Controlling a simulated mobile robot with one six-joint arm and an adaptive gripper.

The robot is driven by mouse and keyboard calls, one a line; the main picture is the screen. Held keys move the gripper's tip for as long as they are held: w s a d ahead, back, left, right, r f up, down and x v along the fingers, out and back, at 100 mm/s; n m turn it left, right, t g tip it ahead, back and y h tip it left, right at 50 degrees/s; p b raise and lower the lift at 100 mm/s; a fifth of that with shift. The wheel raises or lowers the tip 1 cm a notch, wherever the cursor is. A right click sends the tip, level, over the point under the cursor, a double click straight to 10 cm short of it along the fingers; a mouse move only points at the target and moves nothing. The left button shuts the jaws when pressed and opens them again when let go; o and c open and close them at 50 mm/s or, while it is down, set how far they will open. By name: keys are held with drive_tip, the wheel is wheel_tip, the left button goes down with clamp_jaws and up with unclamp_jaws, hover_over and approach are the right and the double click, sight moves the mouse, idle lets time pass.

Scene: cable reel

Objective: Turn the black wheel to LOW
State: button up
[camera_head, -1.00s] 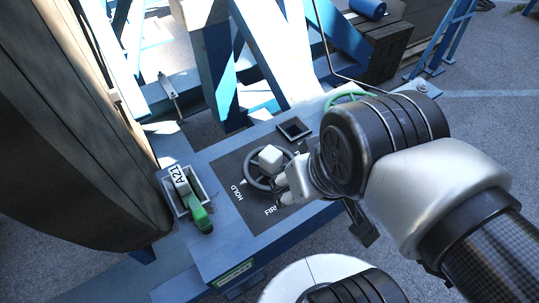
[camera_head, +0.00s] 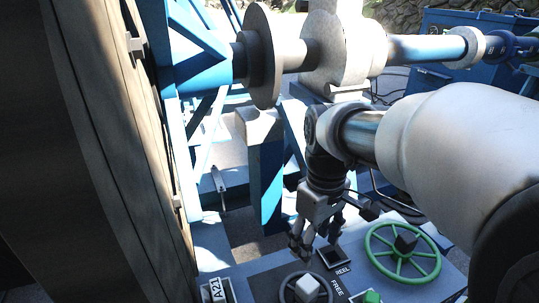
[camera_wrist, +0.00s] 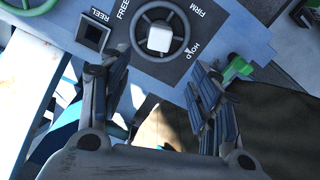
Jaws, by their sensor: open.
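The black wheel (camera_head: 284,290) is a dark ring with a pale block-shaped hub, low on the control panel in the head view. It also shows at the top of the wrist view (camera_wrist: 183,46), with the words FREE, FIRM and HOLD around it. A small white mark lies by HOLD. No LOW label is readable. My gripper (camera_head: 316,246) is open and empty, pointing down above the panel, near the square REEL socket. In the wrist view its fingers (camera_wrist: 158,66) are spread on either side below the wheel, apart from it.
A green wheel (camera_head: 377,265) with a dark hub stands right of the black wheel. A green lever (camera_wrist: 236,68) sits on the other side. A large wooden drum (camera_head: 95,150) fills the left, and a blue frame and shaft stand behind.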

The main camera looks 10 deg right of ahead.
sight(308, 283)
wheel_tip(308, 283, down, 18)
drive_tip(key=b, duration=0.4)
drive_tip(key=shift+r, duration=0.25)
clamp_jaws()
idle(0.6)
